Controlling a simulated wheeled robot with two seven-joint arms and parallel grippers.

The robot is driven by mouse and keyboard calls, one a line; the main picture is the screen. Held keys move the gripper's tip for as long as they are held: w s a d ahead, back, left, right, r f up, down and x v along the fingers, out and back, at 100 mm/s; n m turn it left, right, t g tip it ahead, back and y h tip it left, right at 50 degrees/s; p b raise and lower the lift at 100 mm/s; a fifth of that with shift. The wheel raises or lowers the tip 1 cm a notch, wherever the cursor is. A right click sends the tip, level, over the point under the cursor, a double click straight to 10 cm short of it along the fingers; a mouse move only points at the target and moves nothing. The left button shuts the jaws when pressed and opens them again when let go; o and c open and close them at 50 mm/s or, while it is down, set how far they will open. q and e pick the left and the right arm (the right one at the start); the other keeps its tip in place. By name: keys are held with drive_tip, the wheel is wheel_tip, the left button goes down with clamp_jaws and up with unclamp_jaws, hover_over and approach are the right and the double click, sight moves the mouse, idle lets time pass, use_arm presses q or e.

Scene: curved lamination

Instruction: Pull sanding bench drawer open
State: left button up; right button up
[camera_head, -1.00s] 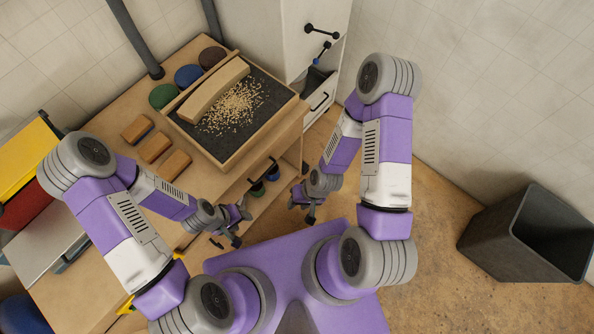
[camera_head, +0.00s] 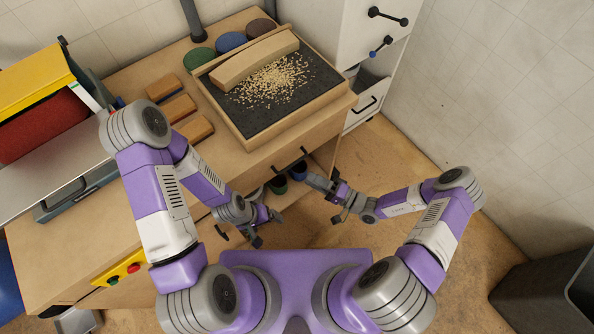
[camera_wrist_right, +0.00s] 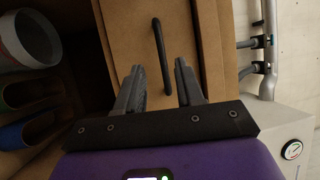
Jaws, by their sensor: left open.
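The sanding bench (camera_head: 225,155) has a wooden drawer front (camera_head: 322,137) below its tray, with a black bar handle (camera_head: 290,160). The drawer looks shut. In the right wrist view the handle (camera_wrist_right: 160,50) runs lengthwise on a plain wooden front (camera_wrist_right: 135,40). My right gripper (camera_head: 325,196) is open in front of the bench. In its wrist view the fingers (camera_wrist_right: 160,78) stand apart, with the handle lined up between them; whether they reach around it I cannot tell. My left gripper (camera_head: 262,228) is open and empty, low in front of the bench, left of the right one.
Cups (camera_head: 298,170) stand on a shelf below. A white cabinet (camera_head: 370,35) stands behind right; a dark bin (camera_head: 545,300) is at right.

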drive_tip(key=w+a+r+t+b, duration=0.1)
drive_tip(key=w+a, duration=0.3)
drive_tip(key=a, duration=0.1)
drive_tip(key=shift+w+a+b, duration=0.3)
drive_tip(key=shift+w, duration=0.1)
clamp_jaws()
